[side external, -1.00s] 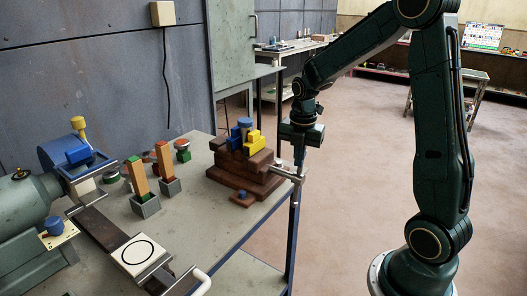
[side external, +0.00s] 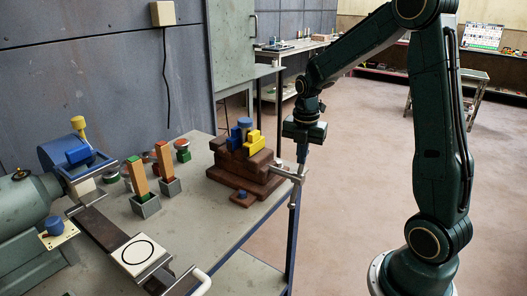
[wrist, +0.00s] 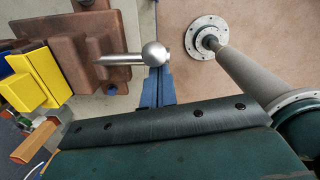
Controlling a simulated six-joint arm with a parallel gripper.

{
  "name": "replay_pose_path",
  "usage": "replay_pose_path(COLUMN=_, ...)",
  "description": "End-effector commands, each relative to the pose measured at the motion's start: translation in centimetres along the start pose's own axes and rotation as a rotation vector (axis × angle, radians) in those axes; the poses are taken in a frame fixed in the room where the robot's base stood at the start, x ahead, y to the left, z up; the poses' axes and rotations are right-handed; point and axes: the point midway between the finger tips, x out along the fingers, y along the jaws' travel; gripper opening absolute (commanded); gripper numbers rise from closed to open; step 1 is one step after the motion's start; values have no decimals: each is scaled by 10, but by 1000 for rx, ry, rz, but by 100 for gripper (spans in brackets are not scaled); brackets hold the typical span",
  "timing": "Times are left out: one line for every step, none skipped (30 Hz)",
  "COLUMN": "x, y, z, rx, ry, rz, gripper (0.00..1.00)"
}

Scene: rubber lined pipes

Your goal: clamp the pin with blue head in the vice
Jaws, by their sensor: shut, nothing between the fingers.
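The vice (side external: 246,170) is a brown stepped block on the table with yellow jaws (side external: 254,143); it also shows in the wrist view (wrist: 99,35). The pin with blue head (side external: 244,123) stands upright at the jaws, its shaft mostly hidden. A silver handle (side external: 287,173) sticks out from the vice's right side; its ball end shows in the wrist view (wrist: 155,54). My gripper (side external: 301,162) is shut and empty, pointing down by the handle's outer end. I cannot tell whether it touches the handle.
Wooden posts (side external: 140,178) in grey blocks stand left of the vice. A green machine (side external: 25,215) with a blue box stands at the far left. A white plate with a black ring (side external: 137,254) lies in front.

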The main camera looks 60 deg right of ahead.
Motion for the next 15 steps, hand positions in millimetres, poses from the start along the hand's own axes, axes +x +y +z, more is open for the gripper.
replay_pose_path(x=0, y=0, z=3, rx=3, ry=-2, rz=0, gripper=0)
replay_pose_path(x=0, y=-1, z=4, rx=3, ry=-2, rz=0, gripper=0)
replay_pose_path(x=1, y=-1, z=7, rx=4, ry=3, rz=1, gripper=0)
replay_pose_path(x=1, y=-2, z=9, rx=7, ry=22, rz=5, gripper=0)
replay_pose_path(x=1, y=-2, z=11, rx=9, ry=41, rz=8, gripper=0)
replay_pose_path(x=2, y=-3, z=13, rx=10, ry=65, rz=13, gripper=0)
replay_pose_path(x=2, y=-3, z=14, rx=11, ry=83, rz=17, gripper=0)
replay_pose_path(x=2, y=-3, z=16, rx=12, ry=100, rz=20, gripper=0)
replay_pose_path(x=3, y=-4, z=17, rx=12, ry=124, rz=24, gripper=0)
replay_pose_path(x=4, y=-4, z=19, rx=13, ry=142, rz=27, gripper=0)
replay_pose_path(x=4, y=-4, z=20, rx=14, ry=159, rz=31, gripper=0)
replay_pose_path(x=5, y=-5, z=22, rx=15, ry=182, rz=35, gripper=0)
replay_pose_path(x=5, y=-5, z=23, rx=16, ry=200, rz=38, gripper=0)
replay_pose_path(x=6, y=-5, z=24, rx=16, ry=216, rz=42, gripper=0)
replay_pose_path(x=6, y=-6, z=26, rx=16, ry=238, rz=47, gripper=0)
